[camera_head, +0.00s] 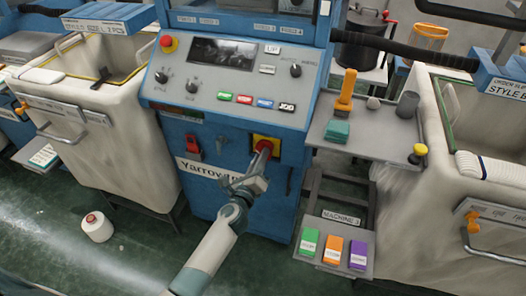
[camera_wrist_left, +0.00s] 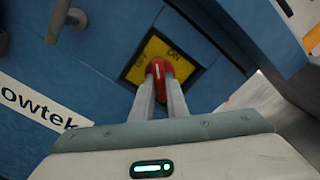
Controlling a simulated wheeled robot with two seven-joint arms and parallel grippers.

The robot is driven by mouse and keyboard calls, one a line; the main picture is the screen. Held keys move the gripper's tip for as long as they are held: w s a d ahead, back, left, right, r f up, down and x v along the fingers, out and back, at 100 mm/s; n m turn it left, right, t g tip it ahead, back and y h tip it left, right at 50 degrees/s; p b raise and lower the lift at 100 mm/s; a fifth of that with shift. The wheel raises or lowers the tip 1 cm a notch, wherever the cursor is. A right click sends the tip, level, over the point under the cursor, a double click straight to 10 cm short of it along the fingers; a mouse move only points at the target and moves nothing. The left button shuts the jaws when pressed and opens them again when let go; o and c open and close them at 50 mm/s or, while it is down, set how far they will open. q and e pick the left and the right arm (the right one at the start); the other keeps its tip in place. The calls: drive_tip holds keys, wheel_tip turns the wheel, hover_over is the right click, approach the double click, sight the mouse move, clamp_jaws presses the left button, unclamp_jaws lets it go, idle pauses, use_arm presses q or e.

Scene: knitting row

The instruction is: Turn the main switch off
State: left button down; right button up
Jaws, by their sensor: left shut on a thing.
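The main switch (camera_head: 266,148) is a red rotary knob on a yellow square plate, low on the blue machine's front. In the left wrist view, the red knob (camera_wrist_left: 158,69) sits on the yellow plate (camera_wrist_left: 158,47), which has ON lettering at its upper right. My left gripper (camera_head: 262,158) reaches up from below, and its two fingers (camera_wrist_left: 161,88) are shut on the knob. A white mark shows on the knob between the fingertips. The fingers cover the lower part of the plate. My right gripper is in neither view.
A control panel (camera_head: 236,78) with knobs and coloured buttons is above. A red switch (camera_head: 193,148) and a grey handle (camera_wrist_left: 58,18) are left of the main switch. A grey shelf (camera_head: 379,140) with tools stands right. White bins flank the machine.

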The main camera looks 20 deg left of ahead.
use_arm(q)
drive_tip(key=n, duration=0.4)
drive_tip(key=shift+n+p, duration=0.3)
drive_tip(key=shift+p, duration=0.05)
drive_tip(key=shift+n+p, duration=0.4)
drive_tip(key=shift+n, duration=1.6)
drive_tip(key=c, duration=2)
unclamp_jaws()
drive_tip(key=shift+s, duration=0.1)
drive_tip(key=shift+s+a+p, duration=0.1)
drive_tip(key=shift+s+p, duration=0.85)
drive_tip(key=shift+s, duration=1.95)
drive_tip(key=shift+f, duration=0.1)
